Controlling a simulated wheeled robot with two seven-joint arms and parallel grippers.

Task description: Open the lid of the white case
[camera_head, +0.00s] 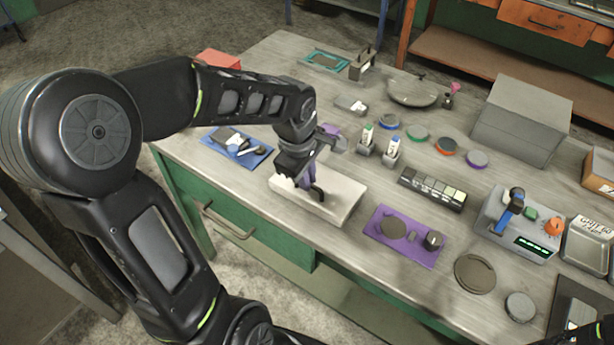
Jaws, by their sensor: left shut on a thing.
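The white case (343,198) lies flat near the front edge of the workbench, left of the middle. Its lid looks down, though my gripper covers much of the top. My left gripper (314,190) reaches over the case from behind and points down at it. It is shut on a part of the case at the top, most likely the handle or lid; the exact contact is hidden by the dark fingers.
A blue mat (238,150) with tools lies left of the case, a purple mat (385,246) right of it. Two small bottles (390,151) and a row of swatches (433,189) stand behind. A scale (516,226) and a large grey box (522,120) are farther right.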

